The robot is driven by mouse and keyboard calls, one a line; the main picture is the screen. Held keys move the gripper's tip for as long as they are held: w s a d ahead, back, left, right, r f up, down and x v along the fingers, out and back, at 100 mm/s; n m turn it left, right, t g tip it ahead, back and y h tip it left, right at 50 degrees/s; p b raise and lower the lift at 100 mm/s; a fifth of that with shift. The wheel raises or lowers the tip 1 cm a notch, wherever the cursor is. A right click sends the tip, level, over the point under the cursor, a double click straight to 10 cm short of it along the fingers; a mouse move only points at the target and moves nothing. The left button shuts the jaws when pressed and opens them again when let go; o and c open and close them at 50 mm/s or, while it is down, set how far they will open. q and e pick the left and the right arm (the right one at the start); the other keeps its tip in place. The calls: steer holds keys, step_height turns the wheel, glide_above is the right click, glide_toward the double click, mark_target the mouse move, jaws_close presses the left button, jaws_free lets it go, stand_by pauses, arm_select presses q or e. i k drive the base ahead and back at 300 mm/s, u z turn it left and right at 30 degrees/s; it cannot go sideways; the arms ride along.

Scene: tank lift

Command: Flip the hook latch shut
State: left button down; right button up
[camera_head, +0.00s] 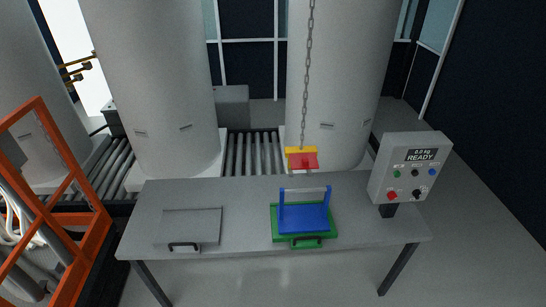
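A hook block with a yellow top and a red lower part (302,160) hangs from a chain (308,80) near the table's back edge. It is small in the head view, and I cannot make out the latch or whether it is open or shut. A blue piece with a light bar across its top (304,217) sits on a green base with a handle (306,242), just below the hook block in the picture. The hook block appears apart from the bar. Neither of my grippers is in view.
The grey table (245,238) bears a flat grey plate with a black handle (190,228) at left. A control box reading READY (411,165) stands at right. Large pale tanks (155,80) and a roller conveyor (252,152) are behind. An orange frame (62,200) stands at left.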

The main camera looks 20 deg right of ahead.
mark_target(298, 162)
steer(key=z, duration=0.45)
steer(key=i, duration=0.9)
steer(key=z, duration=0.8)
